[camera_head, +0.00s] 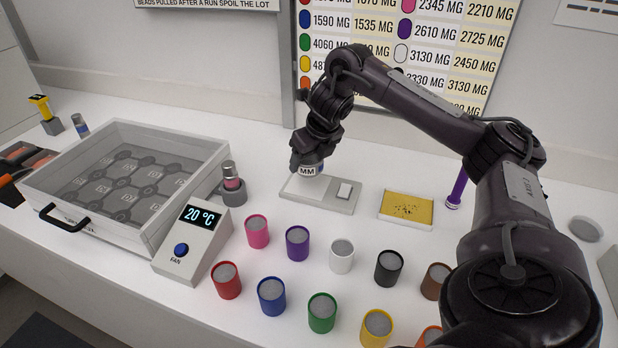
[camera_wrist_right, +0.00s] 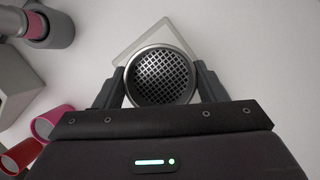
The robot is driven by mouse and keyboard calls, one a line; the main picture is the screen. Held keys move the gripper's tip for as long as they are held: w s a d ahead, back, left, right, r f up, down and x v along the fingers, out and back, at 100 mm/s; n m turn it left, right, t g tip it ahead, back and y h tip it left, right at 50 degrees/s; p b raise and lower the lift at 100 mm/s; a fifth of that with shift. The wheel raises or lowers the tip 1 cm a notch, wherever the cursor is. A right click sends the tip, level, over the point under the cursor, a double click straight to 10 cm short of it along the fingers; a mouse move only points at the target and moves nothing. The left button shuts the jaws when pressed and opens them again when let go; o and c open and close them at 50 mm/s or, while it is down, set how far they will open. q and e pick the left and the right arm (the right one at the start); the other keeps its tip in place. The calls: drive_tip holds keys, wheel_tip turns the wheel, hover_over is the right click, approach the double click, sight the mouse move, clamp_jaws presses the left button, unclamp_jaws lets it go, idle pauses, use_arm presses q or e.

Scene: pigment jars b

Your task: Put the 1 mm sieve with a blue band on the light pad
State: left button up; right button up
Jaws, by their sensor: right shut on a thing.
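The sieve (camera_head: 308,171) has a white side marked "MM" and a blue part at its right edge; the number is not readable. My right gripper (camera_head: 309,160) is shut on it. In the right wrist view the sieve (camera_wrist_right: 162,76) shows its round metal mesh between the two fingers. A flat grey device with a pale plate, seemingly the light pad (camera_head: 325,200), lies on the table just below the sieve. In the right wrist view its pale square corner (camera_wrist_right: 133,42) shows behind the sieve, which seems to be held above it. My left gripper is out of view.
Several coloured jars, such as the purple one (camera_head: 297,243), stand in front. A yellow tray (camera_head: 427,221) with dark specks lies right of the pad.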

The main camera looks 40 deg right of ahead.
sight(309, 172)
wheel_tip(309, 172, down, 4)
drive_tip(key=shift+f+b, duration=0.2)
drive_tip(key=shift+b, duration=1.05)
drive_tip(key=shift+r, duration=0.1)
drive_tip(key=o, duration=1)
drive_tip(key=p+v, duration=0.7)
drive_tip(key=v, duration=0.5)
drive_tip(key=shift+p, duration=0.4)
